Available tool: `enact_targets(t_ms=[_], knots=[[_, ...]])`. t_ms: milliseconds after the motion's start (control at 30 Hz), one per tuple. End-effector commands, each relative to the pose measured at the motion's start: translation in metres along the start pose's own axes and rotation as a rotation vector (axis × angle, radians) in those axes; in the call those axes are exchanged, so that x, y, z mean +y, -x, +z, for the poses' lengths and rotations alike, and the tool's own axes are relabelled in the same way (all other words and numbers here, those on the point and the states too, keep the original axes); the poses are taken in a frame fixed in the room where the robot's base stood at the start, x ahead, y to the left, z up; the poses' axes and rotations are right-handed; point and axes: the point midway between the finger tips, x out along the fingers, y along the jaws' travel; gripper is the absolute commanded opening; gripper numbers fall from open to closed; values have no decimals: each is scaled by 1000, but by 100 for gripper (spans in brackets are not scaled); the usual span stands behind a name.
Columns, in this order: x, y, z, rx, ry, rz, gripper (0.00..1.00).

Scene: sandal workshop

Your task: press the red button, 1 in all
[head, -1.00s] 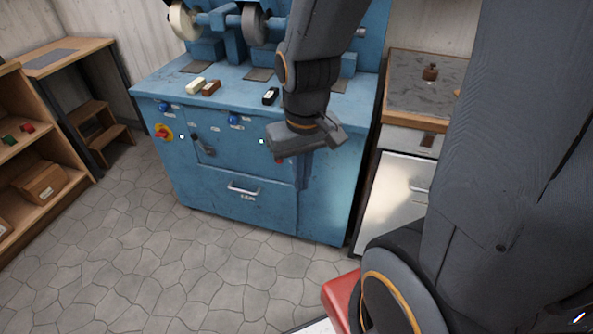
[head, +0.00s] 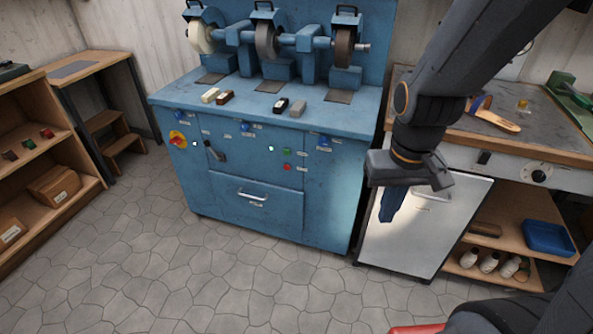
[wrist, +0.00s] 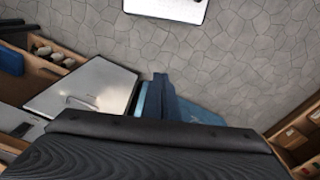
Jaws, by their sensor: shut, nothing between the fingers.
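The red button (head: 287,167) is small and round. It sits on the front of the blue grinding machine (head: 255,190), right of centre, just below a green button (head: 287,150). A larger red and yellow knob (head: 177,138) is at the left end of the same front. My gripper (head: 386,217) points down with its blue fingers together and empty. In the head view it is to the right of the button, apart from it, in front of the white cabinet door. In the wrist view the gripper fingers (wrist: 160,82) show at the middle, and the red button cannot be seen.
The white cabinet door (head: 425,225) stands right of the machine under a workbench (head: 470,125). Shelves with a blue tray (head: 548,238) are further right. A wooden shelf (head: 50,215) stands at the left. The stone floor (head: 170,270) before the machine is clear.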

Motion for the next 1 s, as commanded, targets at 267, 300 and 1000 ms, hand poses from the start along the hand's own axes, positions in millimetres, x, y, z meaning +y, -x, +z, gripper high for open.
enact_targets(t_ms=[267, 300, 1000], knots=[[-2, -9, -8, 18, 16, 0, 0], [-3, -16, -13, 30, 28, 1, 0], [-74, -197, -214, 591, 507, 54, 0]])
